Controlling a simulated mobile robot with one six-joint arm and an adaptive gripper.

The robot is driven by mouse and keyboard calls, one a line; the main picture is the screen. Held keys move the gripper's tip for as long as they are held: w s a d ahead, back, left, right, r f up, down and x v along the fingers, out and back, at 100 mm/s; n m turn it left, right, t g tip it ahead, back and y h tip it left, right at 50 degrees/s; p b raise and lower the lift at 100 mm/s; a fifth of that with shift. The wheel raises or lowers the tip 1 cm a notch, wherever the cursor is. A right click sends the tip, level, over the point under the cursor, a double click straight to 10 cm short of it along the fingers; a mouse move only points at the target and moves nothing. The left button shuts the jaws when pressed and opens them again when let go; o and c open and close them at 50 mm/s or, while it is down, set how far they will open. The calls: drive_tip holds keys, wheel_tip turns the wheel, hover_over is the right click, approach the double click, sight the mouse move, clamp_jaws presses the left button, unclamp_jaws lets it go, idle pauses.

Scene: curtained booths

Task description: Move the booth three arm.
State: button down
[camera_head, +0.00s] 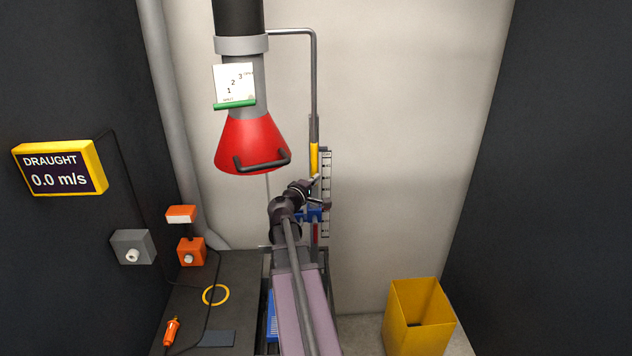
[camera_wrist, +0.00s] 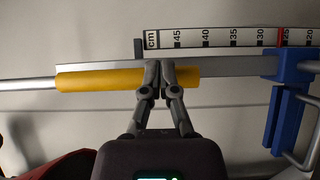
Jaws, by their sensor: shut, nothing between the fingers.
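My gripper (camera_head: 314,188) is at the sleeve's lower part. Its fingertips (camera_wrist: 160,72) are together in front of the sleeve's right half, empty; whether they touch it, I cannot tell.
A draught display (camera_head: 59,168) reads 0.0 m/s on the left wall. Orange boxes (camera_head: 191,251) and a grey knob box (camera_head: 133,247) are below it. A dark bench (camera_head: 235,270) holds a yellow ring (camera_head: 215,295). A yellow bin (camera_head: 418,315) stands at right. Space above the bin is clear.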

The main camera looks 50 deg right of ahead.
drive_tip(key=shift+w, duration=0.15)
idle(0.3)
drive_tip(key=shift+a, duration=0.15)
drive_tip(key=s+a, duration=0.1)
drive_tip(key=a, duration=1)
drive_tip(key=shift+s+a, duration=0.25)
drive_tip(key=shift+s, duration=0.15)
drive_tip(key=shift+f, duration=0.1)
drive_tip(key=w+a+f+m+g+b, duration=0.1)
drive_tip(key=w+a+f+g+b, duration=0.1)
drive_tip(key=a, duration=0.4)
drive_tip(key=shift+w+f+m+g+b, duration=0.3)
drive_tip(key=shift+w+f+b, duration=0.15)
drive_tip(key=shift+w, duration=0.65)
